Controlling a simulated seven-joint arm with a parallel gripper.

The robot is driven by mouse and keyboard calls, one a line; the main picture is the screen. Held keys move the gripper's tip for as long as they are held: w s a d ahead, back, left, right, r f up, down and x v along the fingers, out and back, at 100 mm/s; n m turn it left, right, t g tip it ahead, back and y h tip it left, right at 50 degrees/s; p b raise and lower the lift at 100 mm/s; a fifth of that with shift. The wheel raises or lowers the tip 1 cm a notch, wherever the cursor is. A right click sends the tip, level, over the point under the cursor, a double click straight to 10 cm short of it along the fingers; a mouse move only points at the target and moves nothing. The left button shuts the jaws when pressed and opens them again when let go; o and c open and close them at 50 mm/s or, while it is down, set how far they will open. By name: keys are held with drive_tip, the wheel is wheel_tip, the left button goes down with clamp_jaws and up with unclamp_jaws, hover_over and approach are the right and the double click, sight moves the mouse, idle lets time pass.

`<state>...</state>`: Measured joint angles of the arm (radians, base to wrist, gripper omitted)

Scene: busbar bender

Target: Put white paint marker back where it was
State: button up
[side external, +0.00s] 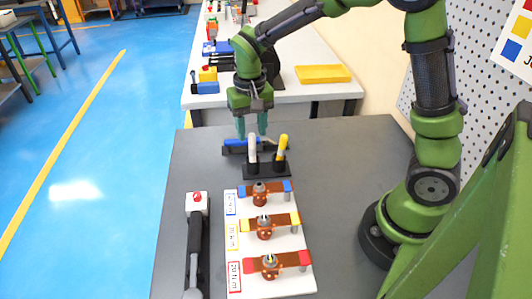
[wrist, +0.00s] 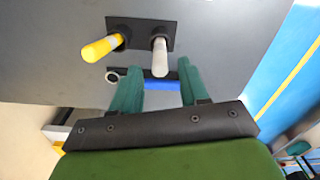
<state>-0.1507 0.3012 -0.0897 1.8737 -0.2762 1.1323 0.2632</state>
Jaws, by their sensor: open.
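The white paint marker (side external: 252,148) stands upright in a black holder (side external: 267,172) on the grey table, to the left of the yellow marker (side external: 282,146). In the wrist view, the white marker (wrist: 160,57) and the yellow marker (wrist: 102,47) both stick out of the black holder (wrist: 141,29). My gripper (side external: 252,133) points down, open, close to the white marker's top. In the wrist view the green fingers of my gripper (wrist: 158,84) are spread either side of the marker's end, with gaps on both sides. I cannot tell its exact depth between them.
A tool with a blue part (side external: 235,146) lies just behind the holder. A white board (side external: 275,282) with several coloured-handled brown fixtures is in front. A grey-handled tool with a red button (side external: 197,198) lies left.

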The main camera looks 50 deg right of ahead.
wheel_tip(320, 180, up, 7)
drive_tip(key=shift+f, duration=0.1)
drive_tip(key=s+r+n+t+y, duration=0.1)
drive_tip(key=s+r+t, duration=0.1)
drive_tip(key=s, duration=0.5)
drive_tip(key=s+r+n+t+y, duration=0.1)
drive_tip(key=s+r+t, duration=0.2)
drive_tip(key=s+t, duration=0.2)
drive_tip(key=s, duration=0.3)
drive_tip(key=shift+s+a+r, duration=0.2)
drive_tip(key=shift+r, duration=0.05)
idle(0.6)
